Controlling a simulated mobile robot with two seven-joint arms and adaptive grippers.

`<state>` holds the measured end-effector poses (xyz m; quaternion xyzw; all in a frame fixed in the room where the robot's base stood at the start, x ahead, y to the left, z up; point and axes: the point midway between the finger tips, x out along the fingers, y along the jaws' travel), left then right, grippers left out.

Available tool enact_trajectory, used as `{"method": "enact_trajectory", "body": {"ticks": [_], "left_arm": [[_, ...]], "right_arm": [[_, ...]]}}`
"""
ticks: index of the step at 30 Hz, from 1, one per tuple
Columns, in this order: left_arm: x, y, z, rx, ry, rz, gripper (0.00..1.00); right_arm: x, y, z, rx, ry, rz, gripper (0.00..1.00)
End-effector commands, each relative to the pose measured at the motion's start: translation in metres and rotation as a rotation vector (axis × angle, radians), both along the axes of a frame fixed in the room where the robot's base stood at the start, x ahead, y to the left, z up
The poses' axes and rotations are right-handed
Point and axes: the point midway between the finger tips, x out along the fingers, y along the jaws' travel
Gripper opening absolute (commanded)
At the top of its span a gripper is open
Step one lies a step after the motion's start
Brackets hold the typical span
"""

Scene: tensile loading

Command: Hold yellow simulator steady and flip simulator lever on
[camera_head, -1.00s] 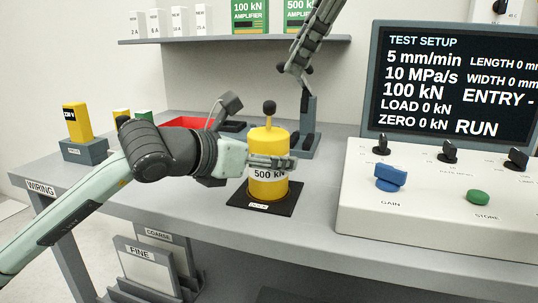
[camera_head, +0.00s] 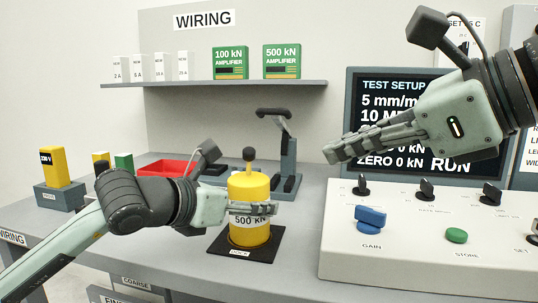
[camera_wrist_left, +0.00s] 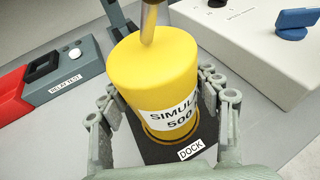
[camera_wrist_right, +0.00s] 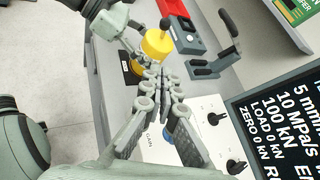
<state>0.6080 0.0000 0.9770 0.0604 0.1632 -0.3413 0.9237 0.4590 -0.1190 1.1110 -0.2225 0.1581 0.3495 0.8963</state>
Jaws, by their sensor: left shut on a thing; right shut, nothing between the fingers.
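The yellow simulator (camera_head: 250,190), a cylinder labelled 500 kN, stands upright on the black dock mat (camera_head: 222,243). Its lever (camera_head: 249,155), a short stick with a dark ball, rises from the top and looks about upright. My left gripper (camera_head: 268,209) is shut around the cylinder's sides; the left wrist view shows a finger on each side of the yellow body (camera_wrist_left: 155,75). My right gripper (camera_head: 334,152) is shut and empty, raised in the air to the right of the simulator, in front of the screen. In the right wrist view the simulator (camera_wrist_right: 157,43) lies beyond its fingertips.
A grey stand with a dark lever handle (camera_head: 287,160) stands behind the simulator. The control console (camera_head: 400,265) with knobs is at the right, below the test setup screen (camera_head: 360,90). A red tray (camera_head: 168,167) is at the back left. A shelf (camera_head: 235,84) holds amplifiers.

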Motion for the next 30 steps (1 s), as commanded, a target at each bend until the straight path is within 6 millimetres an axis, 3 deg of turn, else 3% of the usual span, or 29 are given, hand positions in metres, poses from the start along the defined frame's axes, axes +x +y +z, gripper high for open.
{"method": "enact_trajectory", "body": {"ticks": [8,21,30], "left_arm": [[0.0,0.0,-0.001,0.001,0.002,0.0,0.16],[0.0,0.0,-0.001,0.001,0.002,0.0,0.16],[0.0,0.0,-0.001,0.001,0.002,0.001,0.16]], "right_arm": [[0.009,0.007,-0.005,0.0,0.003,0.002,0.0],[0.07,0.057,-0.045,-0.002,0.004,0.003,0.0],[0.092,0.083,-0.033,-0.001,0.0,0.0,0.0]]}}
